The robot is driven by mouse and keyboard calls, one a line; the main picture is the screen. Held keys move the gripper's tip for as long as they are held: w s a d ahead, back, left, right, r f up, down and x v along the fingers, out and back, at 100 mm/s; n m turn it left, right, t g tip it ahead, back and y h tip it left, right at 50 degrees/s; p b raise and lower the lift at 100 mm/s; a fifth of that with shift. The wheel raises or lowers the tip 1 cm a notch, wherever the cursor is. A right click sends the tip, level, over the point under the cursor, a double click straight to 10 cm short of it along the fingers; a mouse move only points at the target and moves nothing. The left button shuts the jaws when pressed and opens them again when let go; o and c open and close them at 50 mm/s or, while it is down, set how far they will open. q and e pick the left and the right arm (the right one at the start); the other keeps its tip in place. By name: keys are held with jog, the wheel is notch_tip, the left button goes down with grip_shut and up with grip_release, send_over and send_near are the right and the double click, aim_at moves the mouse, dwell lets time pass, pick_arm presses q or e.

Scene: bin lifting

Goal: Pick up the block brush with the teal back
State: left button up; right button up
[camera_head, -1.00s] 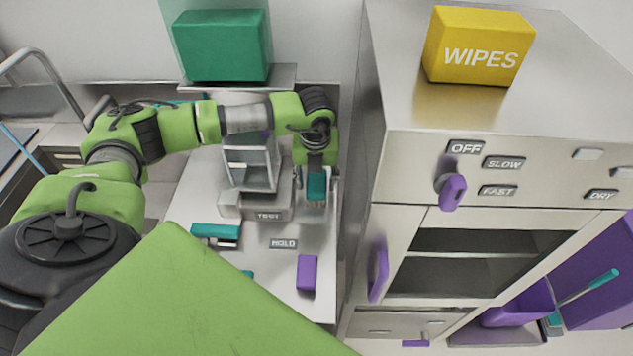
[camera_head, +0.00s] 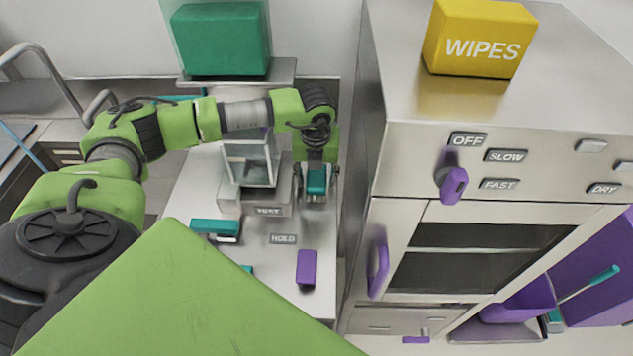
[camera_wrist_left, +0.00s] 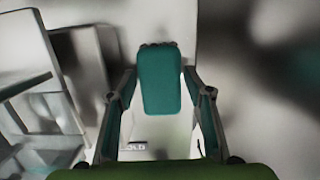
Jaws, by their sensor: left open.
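A teal-backed block brush (camera_head: 316,182) is on the bench by the right side of the test unit. Its teal back also fills the middle of the left wrist view (camera_wrist_left: 159,80), with a grey, bumpy edge at its far end. My left gripper (camera_head: 318,194) is open, with one finger on each side of this brush. In the left wrist view the gripper (camera_wrist_left: 161,76) shows narrow gaps beside the teal back. Another teal-topped item (camera_head: 214,226), with a pale and dark underside, lies to the left. My right gripper is not in view.
The TEST unit (camera_head: 264,195) stands close left of my gripper. A purple block (camera_head: 306,267) lies nearer on the bench, beside the HOLD label (camera_head: 283,239). A tall steel cabinet (camera_head: 385,215) with purple handles stands to the right. A green box (camera_head: 221,40) sits on a shelf behind.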

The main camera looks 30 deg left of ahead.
pick_arm(q)
jog(key=c, duration=0.9)
